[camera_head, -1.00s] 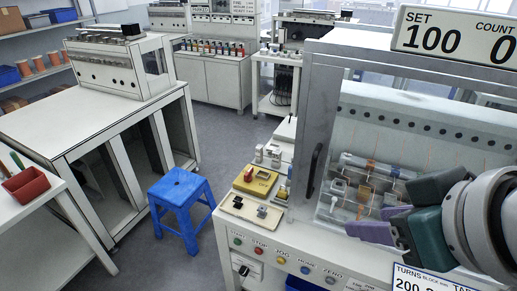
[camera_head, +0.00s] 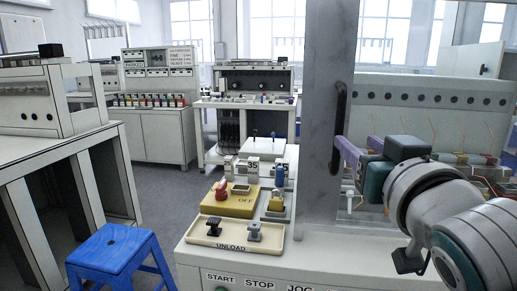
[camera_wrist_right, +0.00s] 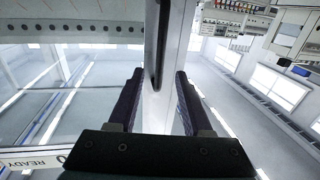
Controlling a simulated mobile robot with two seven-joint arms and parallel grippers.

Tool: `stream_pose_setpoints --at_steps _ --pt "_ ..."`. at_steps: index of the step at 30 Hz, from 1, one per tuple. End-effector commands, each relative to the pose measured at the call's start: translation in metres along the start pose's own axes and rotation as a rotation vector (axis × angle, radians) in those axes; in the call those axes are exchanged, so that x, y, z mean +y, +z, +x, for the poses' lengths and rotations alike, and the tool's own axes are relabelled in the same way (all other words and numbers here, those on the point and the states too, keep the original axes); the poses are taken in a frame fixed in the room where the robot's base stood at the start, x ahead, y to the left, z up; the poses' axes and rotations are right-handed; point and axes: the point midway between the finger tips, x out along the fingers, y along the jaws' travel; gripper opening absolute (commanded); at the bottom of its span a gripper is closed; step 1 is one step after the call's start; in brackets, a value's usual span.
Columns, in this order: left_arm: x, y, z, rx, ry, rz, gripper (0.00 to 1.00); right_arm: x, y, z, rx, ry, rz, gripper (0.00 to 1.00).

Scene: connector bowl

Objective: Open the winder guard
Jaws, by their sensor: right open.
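The winder guard (camera_head: 321,110) is a clear panel with a wide grey upright frame, standing in front of the winder in the head view. Its dark vertical handle (camera_head: 340,118) is on that frame. My right gripper (camera_head: 346,150) has purple fingers and is close to the handle's lower part. In the right wrist view the right gripper (camera_wrist_right: 156,88) is open, with the handle (camera_wrist_right: 162,45) and the pale frame edge showing between and beyond its fingers. I cannot tell whether a finger touches the handle. The guard appears closed. My left gripper is out of view.
A blue stool (camera_head: 108,250) stands on the floor at left. Floor between the benches is clear.

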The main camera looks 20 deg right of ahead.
Motion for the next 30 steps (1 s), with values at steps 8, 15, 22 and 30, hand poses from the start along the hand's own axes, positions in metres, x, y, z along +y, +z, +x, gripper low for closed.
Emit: stream_pose_setpoints --at_steps 8,15,22,30 --pt "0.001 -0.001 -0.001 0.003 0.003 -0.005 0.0 0.0 -0.003 0.045 0.003 0.0 -0.002 0.5" --pt "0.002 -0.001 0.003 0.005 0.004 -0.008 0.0 0.0 -0.001 0.083 0.0 0.001 -0.002 0.5" --pt "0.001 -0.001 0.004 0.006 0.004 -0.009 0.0 0.001 -0.001 0.096 0.0 0.001 -0.001 0.5" --pt "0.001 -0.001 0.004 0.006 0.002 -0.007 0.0 0.0 -0.001 0.096 -0.001 0.0 -0.001 0.45"
